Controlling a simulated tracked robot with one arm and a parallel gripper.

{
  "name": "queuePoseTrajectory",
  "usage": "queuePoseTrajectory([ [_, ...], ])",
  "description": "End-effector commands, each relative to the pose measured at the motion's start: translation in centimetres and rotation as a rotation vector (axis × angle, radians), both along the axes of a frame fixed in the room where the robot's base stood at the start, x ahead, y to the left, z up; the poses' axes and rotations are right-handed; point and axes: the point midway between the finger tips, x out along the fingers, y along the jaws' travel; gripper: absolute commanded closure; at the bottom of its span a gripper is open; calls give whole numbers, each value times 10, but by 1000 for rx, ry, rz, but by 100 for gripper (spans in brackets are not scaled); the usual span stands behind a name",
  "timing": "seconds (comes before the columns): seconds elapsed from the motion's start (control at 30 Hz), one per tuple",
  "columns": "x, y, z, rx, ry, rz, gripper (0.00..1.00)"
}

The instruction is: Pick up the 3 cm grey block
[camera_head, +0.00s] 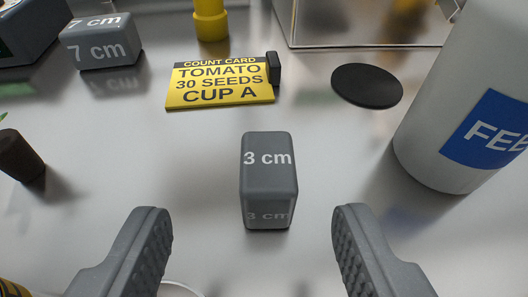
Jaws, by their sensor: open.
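The grey block marked "3 cm" (268,182) stands upright on the pale, shiny table near the middle of the view. Its label shows on its top and on its front face. My gripper (252,232) is open, with one dark ribbed finger at the lower left and one at the lower right. The block is centred between the fingers in the picture, a little beyond their tips. Clear gaps show on both sides, and nothing is held.
A grey "7 cm" block (101,42) stands at the upper left. A yellow count card (221,83) is behind the 3 cm block. A black disc (367,86) lies right of the card. A large white container (455,110) with a blue label stands at right. A dark cylinder (19,155) is at left.

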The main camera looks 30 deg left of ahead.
Motion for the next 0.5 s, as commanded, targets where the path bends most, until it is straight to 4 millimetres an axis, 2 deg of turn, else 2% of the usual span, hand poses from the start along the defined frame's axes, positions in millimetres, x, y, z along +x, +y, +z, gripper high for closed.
queuePoseTrajectory([
  [0.27,12,3,-7,1,-2,-1,47],
  [0.5,39,12,-21,0,-1,-2,47],
])
